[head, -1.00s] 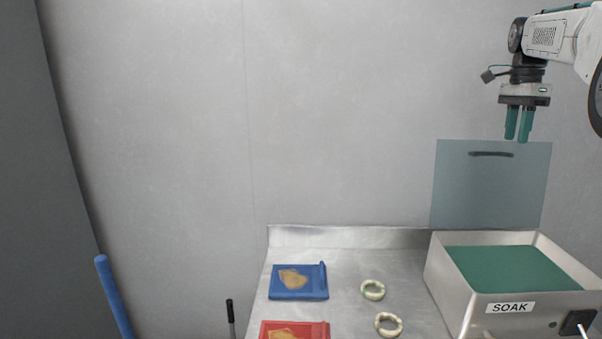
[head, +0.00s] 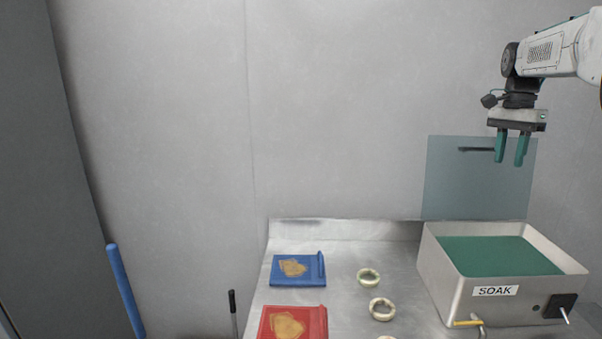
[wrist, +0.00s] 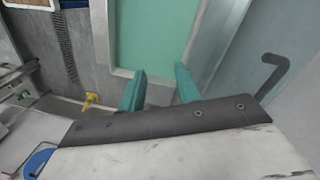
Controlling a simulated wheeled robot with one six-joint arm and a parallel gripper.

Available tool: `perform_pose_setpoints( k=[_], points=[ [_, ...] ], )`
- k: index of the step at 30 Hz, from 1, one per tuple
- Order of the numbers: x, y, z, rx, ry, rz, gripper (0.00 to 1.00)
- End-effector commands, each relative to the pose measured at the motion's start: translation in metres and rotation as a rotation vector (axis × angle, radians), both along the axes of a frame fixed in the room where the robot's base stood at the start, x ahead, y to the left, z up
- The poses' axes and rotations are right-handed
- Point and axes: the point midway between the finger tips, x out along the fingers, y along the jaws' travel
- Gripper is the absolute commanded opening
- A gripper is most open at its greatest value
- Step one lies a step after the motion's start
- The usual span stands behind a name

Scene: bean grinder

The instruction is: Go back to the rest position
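My gripper (head: 512,162) hangs at the upper right in the head view, pointing down above the metal SOAK tank. Its two teal fingers are apart with nothing between them. The SOAK tank (head: 500,312) stands on the right of the steel counter (head: 345,249), filled with green liquid (head: 488,255). In the wrist view the teal fingers (wrist: 160,88) show in front of the green liquid (wrist: 150,30).
An upright translucent panel (head: 470,190) with a dark handle stands behind the tank. A blue tray (head: 283,283) and a red tray (head: 318,330) hold brown pieces. Pale rings (head: 369,277) lie between the trays and tank. A yellow-handled valve (head: 467,323) sits at the tank's front.

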Motion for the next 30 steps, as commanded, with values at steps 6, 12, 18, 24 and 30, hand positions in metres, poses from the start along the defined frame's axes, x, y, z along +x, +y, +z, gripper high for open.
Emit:
perform_pose_setpoints(
  k=[6,12,18,24,30],
  points=[
    [-0.042,0.033,-0.015,0.024,0.001,0.227,0.33],
    [-0.112,0.087,-0.031,0.042,-0.016,0.512,0.33],
    [-0.202,0.142,-0.058,0.047,-0.045,0.8,0.33],
    [-0.292,0.184,-0.094,0.04,-0.077,1.023,0.33],
    [-0.362,0.209,-0.128,0.017,-0.117,1.139,0.33]
  ],
)
